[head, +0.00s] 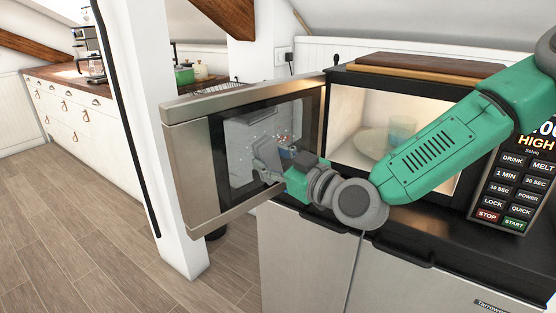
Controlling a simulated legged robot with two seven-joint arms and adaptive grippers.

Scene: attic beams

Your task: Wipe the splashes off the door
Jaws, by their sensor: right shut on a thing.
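The microwave door (190,160) stands wide open to the left, its dark window (235,185) facing me. Small reddish and pale splashes (281,137) show on the glass, near the upper middle and right. My right gripper (266,160) is at the window, in front of the glass, at the end of the green arm. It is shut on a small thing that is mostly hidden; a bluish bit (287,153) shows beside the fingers. I cannot tell whether it touches the glass. My left gripper is out of view.
The lit microwave cavity (350,110) holds a clear cup (402,132) on a glass plate (370,141). A wooden board (420,67) lies on top. The control panel (515,180) is at right. A white post (165,90) stands close left of the door.

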